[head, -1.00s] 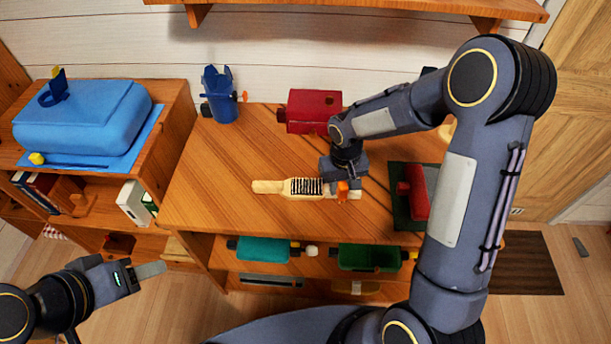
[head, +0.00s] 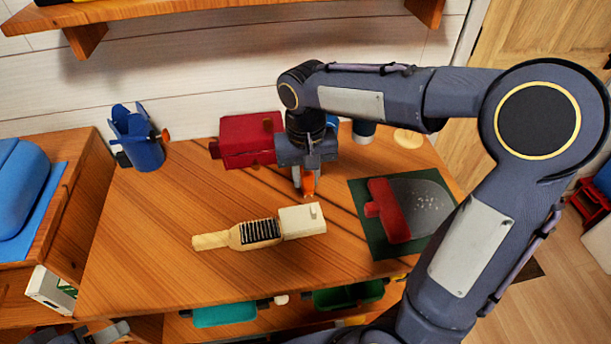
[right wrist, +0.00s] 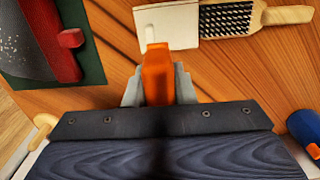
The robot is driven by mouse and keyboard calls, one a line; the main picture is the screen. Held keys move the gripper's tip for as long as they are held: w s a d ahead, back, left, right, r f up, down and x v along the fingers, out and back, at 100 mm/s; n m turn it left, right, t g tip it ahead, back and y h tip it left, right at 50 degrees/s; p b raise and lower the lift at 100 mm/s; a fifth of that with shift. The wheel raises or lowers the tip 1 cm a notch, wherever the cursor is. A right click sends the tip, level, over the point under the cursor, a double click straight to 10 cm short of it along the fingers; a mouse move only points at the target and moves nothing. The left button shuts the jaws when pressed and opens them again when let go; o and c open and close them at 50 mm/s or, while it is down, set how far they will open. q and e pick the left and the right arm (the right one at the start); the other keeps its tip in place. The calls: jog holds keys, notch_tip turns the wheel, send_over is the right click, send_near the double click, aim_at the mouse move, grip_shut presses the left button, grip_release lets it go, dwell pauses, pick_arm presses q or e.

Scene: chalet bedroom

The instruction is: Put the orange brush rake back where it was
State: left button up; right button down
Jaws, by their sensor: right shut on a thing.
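The orange brush rake (head: 308,184) is a small orange piece between the fingertips of my right gripper (head: 304,180). It also shows in the right wrist view (right wrist: 156,72), gripped between the two grey fingers. My right gripper is shut on it, over the wooden table top (head: 150,230), behind the brush. A wooden brush with dark bristles (head: 260,232) lies on the table, with a cream-white block (head: 302,221) at its right end. My left gripper (head: 108,333) shows only partly at the bottom left edge.
A red box (head: 245,140) stands behind my right gripper. A blue cup-like holder (head: 137,140) stands at the back left. A red-handled scraper (head: 388,208) lies on a green mat (head: 365,232) at right. Teal (head: 225,314) and green (head: 348,295) bins sit below the front edge.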

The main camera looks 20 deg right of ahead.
jog(key=shift+w+d+r, duration=0.1)
jog(key=shift+w+d, duration=0.05)
jog(key=w+d+f, duration=0.1)
jog(key=w+f, duration=0.1)
jog(key=w, duration=0.1)
jog(key=w+d+f+p, duration=0.1)
jog(key=w+d+f, duration=0.1)
jog(key=w+f, duration=0.1)
jog(key=w+d+f, duration=0.2)
jog(key=w+f, duration=0.1)
jog(key=w, duration=0.2)
jog(key=shift+p, duration=0.3)
jog(key=shift+w+d+f, duration=0.2)
jog(key=shift+w+f, duration=0.35)
jog(key=shift+f, duration=0.1)
notch_tip(320, 180, down, 3)
jog(key=shift+w+f, duration=0.1)
jog(key=shift+f, duration=0.05)
jog(key=shift+f, duration=0.15)
jog(key=c, duration=1.2)
grip_release()
